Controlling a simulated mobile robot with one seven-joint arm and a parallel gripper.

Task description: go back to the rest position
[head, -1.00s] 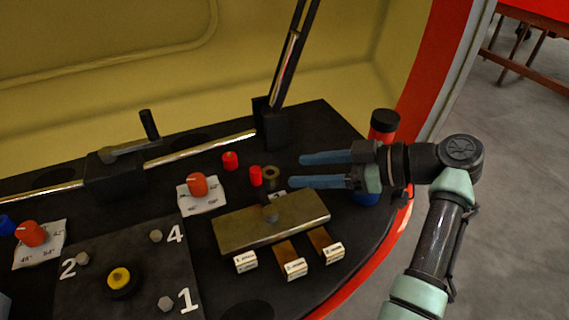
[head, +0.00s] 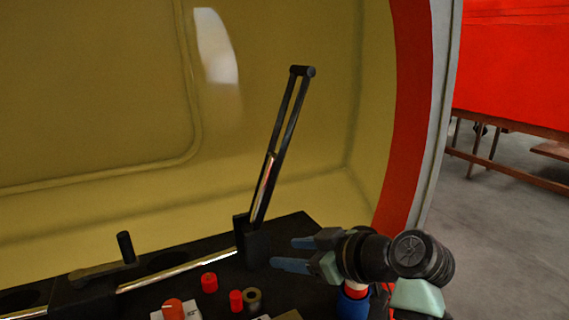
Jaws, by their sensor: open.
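My gripper (head: 283,254) is in the lower right of the head view, over the right part of the black console (head: 305,295). Its two blue fingers point left and stand apart, with nothing between them. The fingertips are just right of the base of the tall black lever (head: 277,150), apart from it as far as I can tell. My arm comes in from the lower right, and its lower links are cut off by the frame edge.
Small red caps (head: 209,282), a dark ring (head: 252,296) and a red-orange knob (head: 173,309) lie left of my gripper. A red and blue object (head: 353,302) is partly hidden beneath my wrist. A horizontal rod (head: 180,270) runs left. The yellow shell wall (head: 330,215) stands behind.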

